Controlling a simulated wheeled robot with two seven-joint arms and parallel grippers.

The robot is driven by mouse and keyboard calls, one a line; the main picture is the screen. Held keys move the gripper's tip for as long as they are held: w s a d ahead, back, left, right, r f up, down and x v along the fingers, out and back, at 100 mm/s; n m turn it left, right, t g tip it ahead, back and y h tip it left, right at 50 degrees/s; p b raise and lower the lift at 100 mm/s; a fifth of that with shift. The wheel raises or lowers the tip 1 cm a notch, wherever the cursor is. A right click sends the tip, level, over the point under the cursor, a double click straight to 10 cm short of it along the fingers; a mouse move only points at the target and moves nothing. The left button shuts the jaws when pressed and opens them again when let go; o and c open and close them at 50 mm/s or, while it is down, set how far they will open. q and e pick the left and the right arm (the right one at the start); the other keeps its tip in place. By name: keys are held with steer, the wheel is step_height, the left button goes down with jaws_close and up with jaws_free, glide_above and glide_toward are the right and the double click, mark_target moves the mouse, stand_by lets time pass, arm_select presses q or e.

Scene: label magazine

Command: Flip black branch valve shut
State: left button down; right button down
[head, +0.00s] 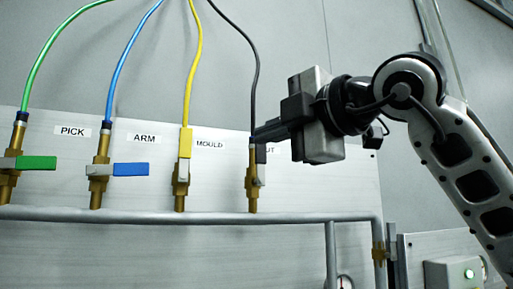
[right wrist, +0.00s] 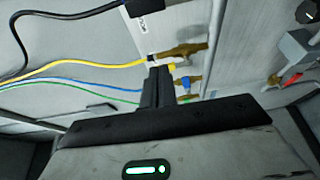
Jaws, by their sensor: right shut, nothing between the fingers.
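The black branch valve has a brass body (head: 252,192) at the right end of the row, with a black hose entering from above. Its black handle (head: 261,154) points up along the pipe, its top partly hidden by my right gripper. My right gripper (head: 262,133) is shut and empty, its fingertips at the top of this valve; I cannot tell whether they touch it. The closed fingers also show in the right wrist view (right wrist: 158,76). A dark block at that view's top edge may be the black handle (right wrist: 142,8). My left gripper is out of view.
The yellow handle (head: 186,142) points up along its pipe. The blue handle (head: 131,169) and green handle (head: 36,163) lie crosswise. A grey pipe (head: 150,216) runs below the valves.

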mark_target(261, 150)
steer(key=shift+s+d+r+t, duration=0.15)
steer(key=shift+d+r+t, duration=0.2)
steer(key=shift+r, duration=0.1)
